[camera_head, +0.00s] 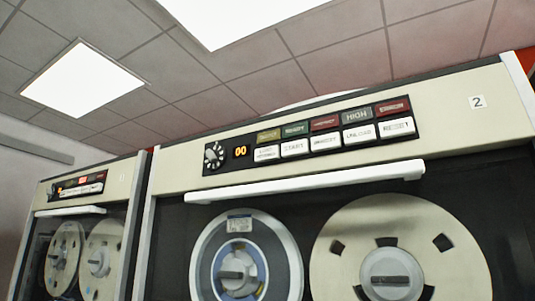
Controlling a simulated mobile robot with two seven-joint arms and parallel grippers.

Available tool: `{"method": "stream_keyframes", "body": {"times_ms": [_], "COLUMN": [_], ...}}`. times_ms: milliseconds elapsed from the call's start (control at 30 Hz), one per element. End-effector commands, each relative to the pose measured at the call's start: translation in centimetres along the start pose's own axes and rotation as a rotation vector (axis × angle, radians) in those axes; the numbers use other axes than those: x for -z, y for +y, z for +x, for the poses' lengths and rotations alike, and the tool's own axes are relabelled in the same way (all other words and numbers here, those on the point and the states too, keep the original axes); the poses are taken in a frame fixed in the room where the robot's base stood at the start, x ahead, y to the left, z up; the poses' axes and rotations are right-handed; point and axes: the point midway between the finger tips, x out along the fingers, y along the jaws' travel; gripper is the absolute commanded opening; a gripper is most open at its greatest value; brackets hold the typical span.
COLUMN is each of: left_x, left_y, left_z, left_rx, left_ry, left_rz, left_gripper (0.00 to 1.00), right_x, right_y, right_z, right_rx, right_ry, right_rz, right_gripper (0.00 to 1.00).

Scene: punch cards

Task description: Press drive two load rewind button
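Tape drive two (450,112) fills the right of the head view, with a "2" label (478,101) at its upper right. Its black control panel (225,164) has a row of white buttons under a row of coloured lamps. The leftmost white button, whose small print looks like load rewind (266,154), sits below a yellow lamp (268,136). The start button (294,148) is just right of it, followed by other white buttons up to reset (396,128). Neither of my grippers is in view.
A dial (214,156) and an orange "00" display (240,152) are left of the buttons. A white handle bar (305,182) runs below the panel, above two tape reels (245,250). Another drive (125,181) stands at the left.

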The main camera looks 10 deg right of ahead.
Motion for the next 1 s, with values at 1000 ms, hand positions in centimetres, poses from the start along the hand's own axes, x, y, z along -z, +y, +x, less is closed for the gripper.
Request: {"method": "stream_keyframes", "body": {"times_ms": [1000], "left_x": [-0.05], "left_y": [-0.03], "left_z": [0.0], "left_rx": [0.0], "left_ry": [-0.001], "left_rz": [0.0], "left_gripper": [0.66], "right_x": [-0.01], "right_y": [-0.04], "right_z": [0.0], "right_rx": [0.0], "right_ry": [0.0], "right_rz": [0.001], "right_gripper": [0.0]}}
